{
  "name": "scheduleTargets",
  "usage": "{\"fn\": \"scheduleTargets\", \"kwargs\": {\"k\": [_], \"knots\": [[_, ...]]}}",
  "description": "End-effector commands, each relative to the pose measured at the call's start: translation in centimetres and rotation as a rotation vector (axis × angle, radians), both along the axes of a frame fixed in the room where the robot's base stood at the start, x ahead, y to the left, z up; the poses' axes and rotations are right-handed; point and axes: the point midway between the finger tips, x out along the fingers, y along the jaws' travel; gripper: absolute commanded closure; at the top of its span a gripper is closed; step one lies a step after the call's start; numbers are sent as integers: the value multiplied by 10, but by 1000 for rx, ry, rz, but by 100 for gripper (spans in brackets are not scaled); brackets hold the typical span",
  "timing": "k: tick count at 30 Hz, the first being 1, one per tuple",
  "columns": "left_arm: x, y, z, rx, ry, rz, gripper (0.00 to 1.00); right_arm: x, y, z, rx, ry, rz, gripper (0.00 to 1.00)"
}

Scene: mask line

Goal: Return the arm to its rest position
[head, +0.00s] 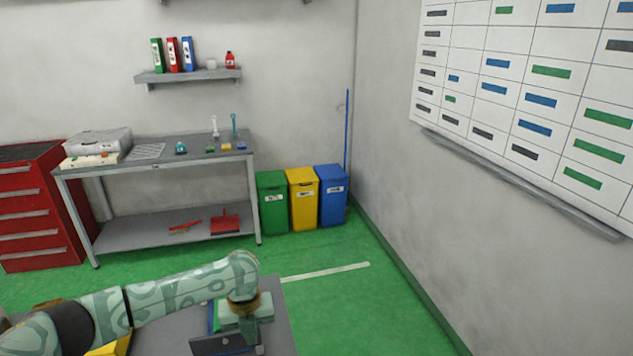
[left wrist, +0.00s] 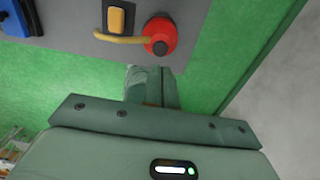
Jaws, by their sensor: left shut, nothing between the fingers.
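My left arm reaches in from the left in the head view, over a grey table (head: 280,325). My left gripper (head: 228,343) points down at the bottom of that view, and its tips are hard to make out there. In the left wrist view the gripper (left wrist: 152,82) is shut with nothing held. Beyond its fingers is a round red part with a dark centre (left wrist: 160,36), joined to a curved yellow piece. The fingers look apart from it. My right gripper is in neither view.
A yellow thing (head: 112,345) shows partly behind my arm. A workbench (head: 150,180) and red drawer cabinet (head: 35,215) stand at the back left. Green (head: 272,205), yellow (head: 302,200) and blue (head: 331,197) bins stand by the corner. Green floor right of the table is clear.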

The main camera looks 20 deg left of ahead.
Motion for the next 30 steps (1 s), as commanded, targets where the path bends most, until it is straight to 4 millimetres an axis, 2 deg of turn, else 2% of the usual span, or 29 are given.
{"fn": "scheduleTargets", "kwargs": {"k": [2,4,5,8,10,12,13,17,24,30], "knots": [[-3,-5,-3,-4,-3,2,100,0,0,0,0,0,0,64],[-11,-22,-11,-16,-16,14,100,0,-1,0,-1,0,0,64],[-17,-35,-17,-26,-26,25,100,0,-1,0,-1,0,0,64],[-44,-89,-33,-91,-98,120,100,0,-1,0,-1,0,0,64],[-65,-127,-34,-172,-173,265,100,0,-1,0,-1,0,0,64],[-84,-149,-26,-258,-253,475,100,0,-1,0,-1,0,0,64],[-91,-152,-21,-290,-285,573,100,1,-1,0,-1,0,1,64],[-113,-134,1,-379,-406,975,100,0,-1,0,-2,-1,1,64],[-157,-59,31,-396,-602,1520,100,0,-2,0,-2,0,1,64],[-198,0,53,-352,-766,1813,100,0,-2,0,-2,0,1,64]]}}
